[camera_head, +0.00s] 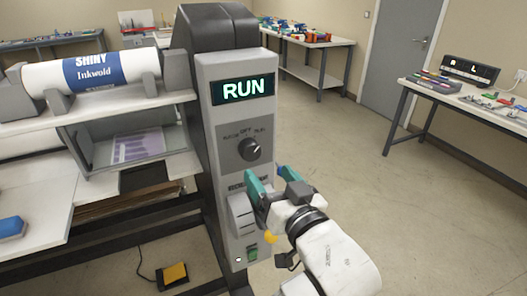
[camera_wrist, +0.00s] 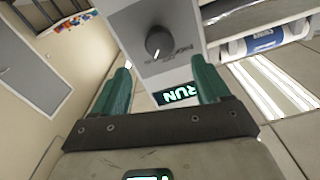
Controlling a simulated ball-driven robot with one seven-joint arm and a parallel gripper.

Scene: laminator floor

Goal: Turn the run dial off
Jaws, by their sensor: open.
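The run dial (camera_head: 249,149) is a round black knob on the grey control panel (camera_head: 216,130) of the laminator. Its white pointer mark is turned toward the upper right, off the central OFF label. The display (camera_head: 243,88) above it reads RUN in green. My gripper (camera_head: 266,172) has teal fingers and is open and empty, just below and in front of the dial. In the wrist view the dial (camera_wrist: 158,42) shows beyond the fingertips, roughly midway between them and apart from them. The display (camera_wrist: 177,95) appears upside down there.
Below the dial are a grey slotted control (camera_head: 242,214) and a green button (camera_head: 252,252). A roll labelled Shiny Inkwold (camera_head: 92,72) lies on the machine at left. A yellow pedal (camera_head: 175,273) is on the floor. Floor to the right is clear up to a side table (camera_head: 470,105).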

